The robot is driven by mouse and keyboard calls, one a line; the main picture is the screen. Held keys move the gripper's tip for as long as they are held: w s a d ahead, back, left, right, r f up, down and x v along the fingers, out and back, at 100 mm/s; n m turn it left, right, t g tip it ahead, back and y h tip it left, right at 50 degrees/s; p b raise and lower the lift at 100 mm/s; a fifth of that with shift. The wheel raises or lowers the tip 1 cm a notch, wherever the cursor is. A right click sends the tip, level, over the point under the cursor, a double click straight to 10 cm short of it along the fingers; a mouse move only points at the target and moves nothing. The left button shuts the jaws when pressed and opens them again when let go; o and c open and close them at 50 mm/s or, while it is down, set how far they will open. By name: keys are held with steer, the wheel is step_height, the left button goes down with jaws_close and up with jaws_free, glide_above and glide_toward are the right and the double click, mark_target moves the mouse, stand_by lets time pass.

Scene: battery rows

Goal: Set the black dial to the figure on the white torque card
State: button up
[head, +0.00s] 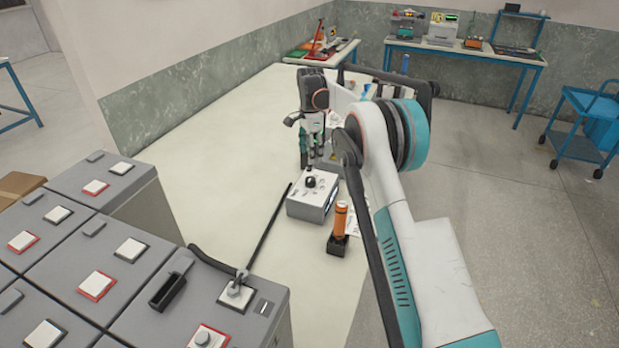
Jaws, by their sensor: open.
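A black dial (310,182) sits on top of a pale grey box (305,207) at the middle of the head view. Small marks around the dial are too small to read. My gripper (314,158) points down just above the dial, its fingers open. I cannot tell whether the fingertips touch the dial. A white sheet with dark marks (353,222) lies to the right of the box, partly hidden by an orange-handled tool and my arm. It may be the torque card; no figure is readable.
The orange-handled tool (341,218) stands in a black holder right of the box. Grey battery blocks (130,255) fill the lower left, with a black cable (268,228) rising from one. A pale bench top (215,150) is clear left of the box. Benches (465,50) stand at the back.

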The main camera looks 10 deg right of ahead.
mark_target(311, 179)
step_height(311, 179, down, 11)
steer(key=shift+f+b, duration=0.2)
steer(key=shift+b, duration=0.9)
steer(key=c, duration=1.1)
